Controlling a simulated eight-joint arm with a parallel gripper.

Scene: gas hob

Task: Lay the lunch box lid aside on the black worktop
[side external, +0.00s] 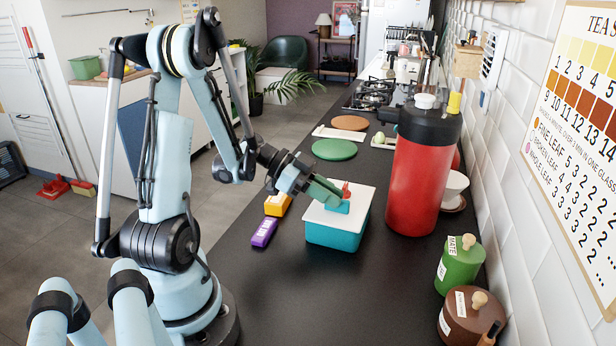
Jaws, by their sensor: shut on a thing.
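The lunch box (333,235) is a teal tub on the black worktop (300,301). Its white lid (363,196) lies over the top of the tub, roughly level, with a teal raised grip (338,207) in the middle. My gripper (337,194) reaches in from the left, with a green part and a red part showing at its end. It is shut on the lid at the raised grip, and its fingers hide part of the lid. I see no clear gap between lid and tub.
A large red flask (418,178) stands close right of the box. Green (459,266) and brown (470,318) canisters stand near the wall. A purple block (264,232) and an orange block (278,204) lie left. A green disc (334,149) lies behind. The front worktop is clear.

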